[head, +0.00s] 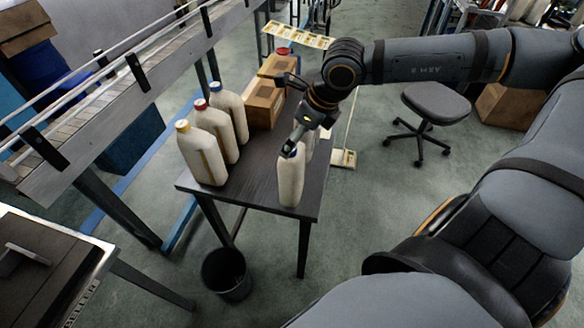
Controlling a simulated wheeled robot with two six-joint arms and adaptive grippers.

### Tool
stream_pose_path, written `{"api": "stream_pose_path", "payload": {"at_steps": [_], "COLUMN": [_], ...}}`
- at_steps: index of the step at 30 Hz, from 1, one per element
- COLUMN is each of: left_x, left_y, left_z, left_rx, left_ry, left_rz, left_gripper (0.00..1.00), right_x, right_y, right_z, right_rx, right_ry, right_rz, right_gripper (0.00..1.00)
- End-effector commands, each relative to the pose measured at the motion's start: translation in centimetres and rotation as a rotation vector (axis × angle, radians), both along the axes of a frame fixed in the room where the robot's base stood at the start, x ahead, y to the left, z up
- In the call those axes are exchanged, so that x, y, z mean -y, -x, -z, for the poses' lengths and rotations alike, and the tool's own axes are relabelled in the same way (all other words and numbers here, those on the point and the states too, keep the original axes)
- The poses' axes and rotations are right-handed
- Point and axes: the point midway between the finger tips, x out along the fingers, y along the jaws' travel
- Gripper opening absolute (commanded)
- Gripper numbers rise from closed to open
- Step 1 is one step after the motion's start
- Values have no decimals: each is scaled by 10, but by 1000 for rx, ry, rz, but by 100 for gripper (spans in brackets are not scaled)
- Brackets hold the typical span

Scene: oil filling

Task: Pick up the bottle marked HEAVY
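No HEAVY marking is readable on any bottle in the head view. A cream bottle with a blue cap (290,182) stands upright at the table's front right. Part of another pale shape shows just behind it. Three cream bottles stand in a row at the table's left: one with a yellow cap (200,155), one with a red cap (217,128) and one with a blue cap (232,108). My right gripper (286,115) has its fingers spread, one by the front right bottle's cap and one near the boxes. No bottle shows between them. My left gripper is not in view.
Cardboard boxes (264,103) stand at the back of the dark table (252,177), with a red cap behind them. A conveyor (130,90) runs along the left. A black bin (227,273) stands on the floor in front, and a stool (436,104) stands at the right.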

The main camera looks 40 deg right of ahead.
Motion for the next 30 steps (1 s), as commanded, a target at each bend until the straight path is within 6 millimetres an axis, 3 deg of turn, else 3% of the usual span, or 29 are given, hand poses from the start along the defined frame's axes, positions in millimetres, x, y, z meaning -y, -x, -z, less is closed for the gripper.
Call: {"api": "stream_pose_path", "payload": {"at_steps": [1, 9, 19, 30], "left_x": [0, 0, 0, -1], "left_y": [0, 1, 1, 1], "left_z": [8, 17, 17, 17], "left_rx": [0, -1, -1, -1], "left_ry": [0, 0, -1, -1], "left_rz": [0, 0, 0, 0], "left_gripper": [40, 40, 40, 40], "right_x": [1, -6, -8, -8], "right_y": [-1, -10, -13, -13], "right_z": [8, 30, 33, 33], "right_rx": [-2, -5, 0, -1], "right_ry": [9, 4, -2, -2], "right_rz": [0, -1, -1, -1], "right_gripper": [87, 87, 87, 38]}}
